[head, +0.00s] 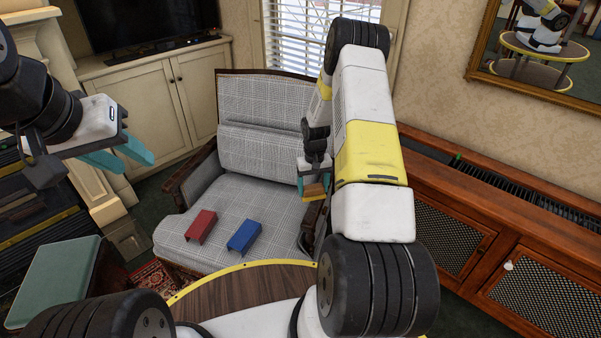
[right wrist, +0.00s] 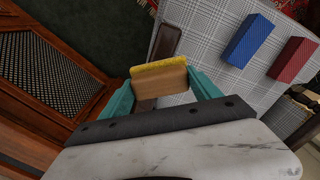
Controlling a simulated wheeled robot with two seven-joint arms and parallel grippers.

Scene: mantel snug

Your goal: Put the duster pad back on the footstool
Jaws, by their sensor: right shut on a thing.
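The duster pad (right wrist: 160,79), a wooden block with a yellow fuzzy side, is between the teal fingers of my right gripper (right wrist: 163,92), which is shut on it. In the head view the pad (head: 314,190) is held by my right gripper (head: 313,183) near the right arm of the grey checked seat. The footstool (head: 55,278), with a green top, stands at the lower left of the head view, far from the pad. Its visible top is bare. My left gripper (head: 122,157) is open and empty at the upper left, above and beyond the footstool.
A red block (head: 201,226) and a blue block (head: 244,236) lie on the checked seat (head: 215,258). A wooden cabinet (head: 520,265) lines the right wall, and a fireplace is at left. A round yellow-edged wooden top (head: 240,285) is in front of me.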

